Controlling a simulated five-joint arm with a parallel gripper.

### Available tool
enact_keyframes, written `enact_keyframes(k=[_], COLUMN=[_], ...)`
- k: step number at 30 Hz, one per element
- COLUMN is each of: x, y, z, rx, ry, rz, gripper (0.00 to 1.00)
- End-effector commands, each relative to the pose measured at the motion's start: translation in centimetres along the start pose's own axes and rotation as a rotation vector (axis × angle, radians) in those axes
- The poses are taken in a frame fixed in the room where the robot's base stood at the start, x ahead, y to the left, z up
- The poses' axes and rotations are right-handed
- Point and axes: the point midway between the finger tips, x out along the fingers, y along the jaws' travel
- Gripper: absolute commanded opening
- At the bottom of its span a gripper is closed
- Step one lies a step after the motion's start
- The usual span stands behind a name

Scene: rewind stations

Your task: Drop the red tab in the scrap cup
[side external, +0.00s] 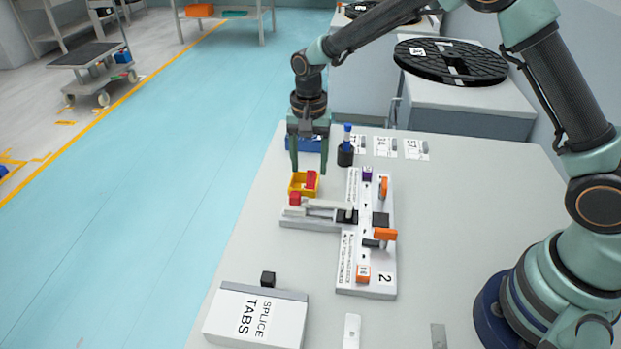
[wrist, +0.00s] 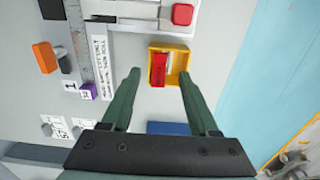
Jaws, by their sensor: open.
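A red tab (side external: 311,180) is inside a small open yellow cup (side external: 293,189) at the far left end of the work plate. In the wrist view the tab (wrist: 158,70) lies along the left side of the yellow cup (wrist: 184,68), with something pale beside it. My gripper (side external: 309,169) is open, pointing down above the cup. In the wrist view its fingertips (wrist: 160,76) stand on either side of the cup's near end, with nothing held between them. I cannot read a scrap label on the cup.
A red block (side external: 295,198) tops the fixture (side external: 310,224) close by the cup. A blue tray (side external: 305,144) and a black holder with a blue-capped bottle (side external: 345,156) stand behind. A splice tabs box (side external: 228,315) is at the front. The table's left edge is near.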

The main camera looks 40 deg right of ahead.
Motion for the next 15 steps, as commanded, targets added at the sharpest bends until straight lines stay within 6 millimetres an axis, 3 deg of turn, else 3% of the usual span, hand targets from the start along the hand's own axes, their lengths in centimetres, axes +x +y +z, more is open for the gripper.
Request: enact_keyframes(k=[9, 15], x=[-6.6, -9.4], y=[-0.1, -0.1], z=[-0.1, 0.0], rx=[0.0, 0.0], ry=[0.003, 0.002], rz=[-0.005, -0.003], gripper=[0.61, 0.61])
